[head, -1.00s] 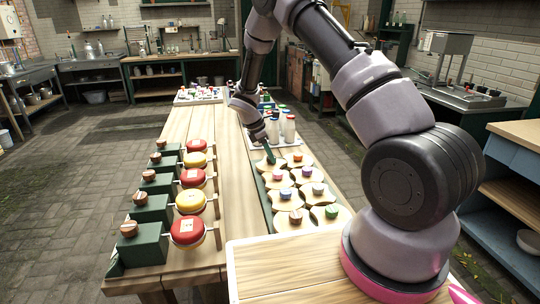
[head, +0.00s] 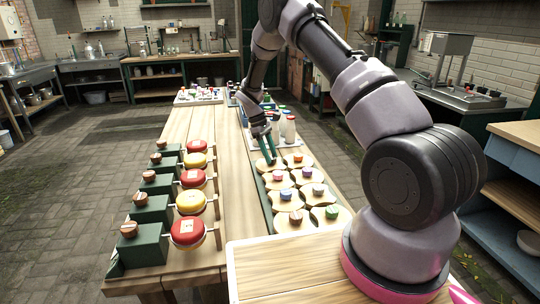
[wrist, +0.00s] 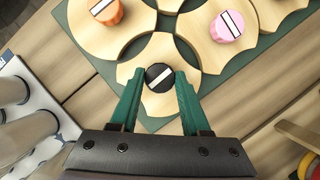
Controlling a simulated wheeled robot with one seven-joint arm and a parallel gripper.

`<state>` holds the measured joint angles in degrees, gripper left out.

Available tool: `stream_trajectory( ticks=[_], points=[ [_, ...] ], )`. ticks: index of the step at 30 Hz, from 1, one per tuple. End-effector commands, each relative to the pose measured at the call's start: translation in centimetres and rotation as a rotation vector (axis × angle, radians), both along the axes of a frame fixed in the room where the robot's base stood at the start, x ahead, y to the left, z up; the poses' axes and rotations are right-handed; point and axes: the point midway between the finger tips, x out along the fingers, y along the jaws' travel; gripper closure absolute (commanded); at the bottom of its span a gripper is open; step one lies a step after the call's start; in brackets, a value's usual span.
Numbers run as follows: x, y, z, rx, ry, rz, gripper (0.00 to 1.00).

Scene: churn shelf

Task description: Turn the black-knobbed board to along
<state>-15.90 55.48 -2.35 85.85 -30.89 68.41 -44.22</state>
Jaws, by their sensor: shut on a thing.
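The black-knobbed board (wrist: 146,103) is pale wood with concave sides, at the corner of a green base. Its round black knob (wrist: 158,75) has a white bar, slanting up to the right in the wrist view. My gripper (wrist: 159,82) is over the board with its two green fingers on either side of the knob, shut on it. In the head view my gripper (head: 268,153) reaches down to the board (head: 262,166) at the far left corner of the group; the knob is hidden there by the fingers.
Close neighbours are the orange-knobbed board (wrist: 88,30) and the pink-knobbed board (wrist: 207,52). White bottles (head: 290,130) stand just behind. Green blocks with red and yellow discs (head: 189,231) line the left table edge. Bare tabletop (head: 237,200) lies between.

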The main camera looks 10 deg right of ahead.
Motion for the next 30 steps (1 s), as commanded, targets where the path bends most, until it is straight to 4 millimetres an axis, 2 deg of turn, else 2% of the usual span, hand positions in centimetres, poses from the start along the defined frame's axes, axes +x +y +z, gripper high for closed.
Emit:
stream_trajectory(
  ticks=[20, 21, 23, 24, 30],
  points=[
    [0.03, -0.01, 0.0, 0.0, 0.0, -0.067, 1.0],
    [0.03, -0.01, 0.0, 0.0, 0.0, -0.067, 0.5],
    [0.02, -0.02, 0.0, 0.0, 0.0, -0.066, 0.27],
    [0.03, -0.03, 0.0, 0.0, 0.0, -0.066, 0.24],
    [0.02, -0.03, 0.0, 0.0, 0.0, -0.065, 0.24]
  ],
)
